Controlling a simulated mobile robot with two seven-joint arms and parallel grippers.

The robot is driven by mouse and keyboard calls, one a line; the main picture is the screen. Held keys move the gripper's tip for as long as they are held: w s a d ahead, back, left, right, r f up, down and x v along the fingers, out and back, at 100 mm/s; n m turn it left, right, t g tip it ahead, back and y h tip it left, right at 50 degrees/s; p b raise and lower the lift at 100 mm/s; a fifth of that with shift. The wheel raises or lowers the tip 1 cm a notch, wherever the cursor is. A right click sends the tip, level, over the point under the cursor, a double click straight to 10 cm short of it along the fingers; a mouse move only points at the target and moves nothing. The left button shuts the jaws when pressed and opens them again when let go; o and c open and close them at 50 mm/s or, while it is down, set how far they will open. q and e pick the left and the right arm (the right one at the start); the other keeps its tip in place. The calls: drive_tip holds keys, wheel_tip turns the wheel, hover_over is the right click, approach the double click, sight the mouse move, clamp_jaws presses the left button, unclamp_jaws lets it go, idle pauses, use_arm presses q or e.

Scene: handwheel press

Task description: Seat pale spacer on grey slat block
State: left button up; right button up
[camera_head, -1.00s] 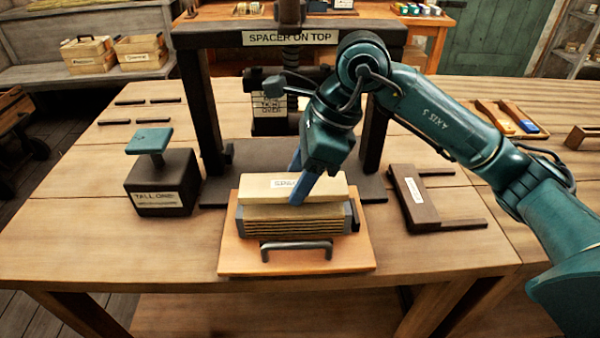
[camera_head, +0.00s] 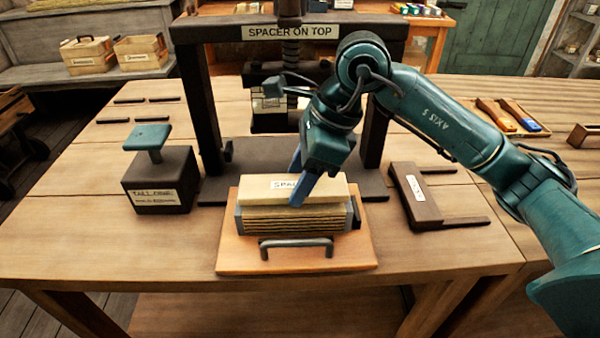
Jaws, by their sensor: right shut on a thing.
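The pale spacer (camera_head: 262,188) is a flat cream board with a label on top. It lies over the grey slat block (camera_head: 290,218), a stack of pale slats with grey ends, and looks roughly in line with it; I cannot tell if they fully touch. The block stands on an orange-brown board (camera_head: 240,262) with a grey handle. My right gripper (camera_head: 298,198) reaches down from the press side, its blue fingers shut on the spacer. The gripper hides part of the spacer's far side. My left gripper is not in view.
The dark press frame (camera_head: 209,110) with a "SPACER ON TOP" sign stands just behind. A dark block with a teal handle (camera_head: 160,180) is at left. A brown forked piece (camera_head: 415,197) lies at right. The front table edge is clear.

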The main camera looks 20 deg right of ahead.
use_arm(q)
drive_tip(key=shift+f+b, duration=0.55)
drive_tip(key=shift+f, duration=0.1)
use_arm(e)
drive_tip(key=shift+f, duration=0.6)
drive_tip(key=o, duration=1.1)
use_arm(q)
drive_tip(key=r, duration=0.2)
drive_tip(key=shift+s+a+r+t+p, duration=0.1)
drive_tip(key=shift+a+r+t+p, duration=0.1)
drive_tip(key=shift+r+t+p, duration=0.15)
use_arm(e)
drive_tip(key=v, duration=1.3)
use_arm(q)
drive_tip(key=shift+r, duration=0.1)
